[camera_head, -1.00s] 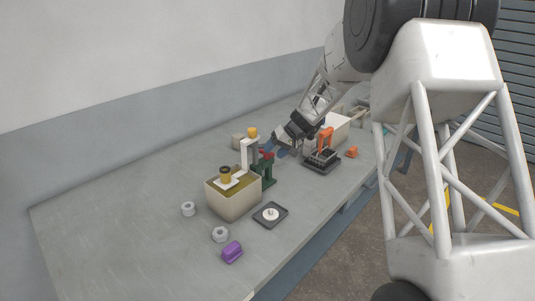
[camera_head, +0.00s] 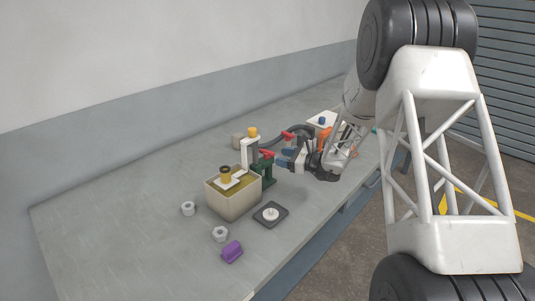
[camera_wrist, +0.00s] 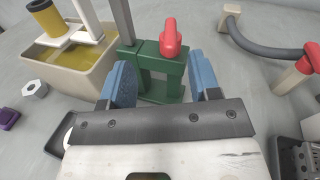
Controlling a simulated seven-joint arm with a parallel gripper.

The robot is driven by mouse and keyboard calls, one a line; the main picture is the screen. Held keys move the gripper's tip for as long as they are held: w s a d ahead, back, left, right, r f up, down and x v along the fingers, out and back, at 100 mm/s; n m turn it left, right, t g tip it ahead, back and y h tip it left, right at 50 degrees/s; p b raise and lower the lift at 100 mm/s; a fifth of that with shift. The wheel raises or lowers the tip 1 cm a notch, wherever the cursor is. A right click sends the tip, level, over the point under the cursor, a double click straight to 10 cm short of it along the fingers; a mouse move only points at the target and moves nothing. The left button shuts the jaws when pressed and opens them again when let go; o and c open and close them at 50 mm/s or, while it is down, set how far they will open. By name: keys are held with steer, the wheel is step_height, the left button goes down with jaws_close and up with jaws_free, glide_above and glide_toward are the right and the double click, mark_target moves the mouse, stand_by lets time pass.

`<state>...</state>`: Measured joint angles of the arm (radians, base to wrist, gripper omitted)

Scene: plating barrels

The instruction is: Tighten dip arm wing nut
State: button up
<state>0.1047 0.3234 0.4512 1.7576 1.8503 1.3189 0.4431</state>
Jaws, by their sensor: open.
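A red wing nut (camera_wrist: 171,38) stands on top of a green bracket (camera_wrist: 158,72) in the wrist view; in the head view the red wing nut (camera_head: 267,154) and green bracket (camera_head: 268,174) are just right of the tank (camera_head: 232,204). My gripper (camera_wrist: 160,66) has its blue fingers apart and empty, one on each side of the bracket in the wrist view; I cannot tell whether they touch it. In the head view my gripper (camera_head: 283,158) reaches in from the right, close to the wing nut. The white dip arm (camera_head: 249,154) carries a yellow knob and a yellow-and-black barrel (camera_head: 225,176) over the tank.
A grey hose (camera_wrist: 262,46) runs to a red-topped post (camera_wrist: 296,78) at the right. A dark square tray with a white disc (camera_head: 271,215), grey nuts (camera_head: 220,234) and a purple block (camera_head: 232,252) lie in front. The table's left side is clear.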

mark_target(269, 153)
steer(key=shift+w+d+f+m+t, duration=0.2)
steer(key=shift+m+t, duration=0.15)
steer(key=shift+m, duration=0.25)
steer(key=shift+w+d+f+m+t, duration=0.1)
steer(key=shift+f+m+t, duration=0.1)
steer(key=shift+m+t, duration=0.3)
steer(key=shift+a, duration=0.1)
steer(key=shift+x, duration=3.85)
steer(key=shift+f, duration=0.1)
steer(key=c, duration=0.9)
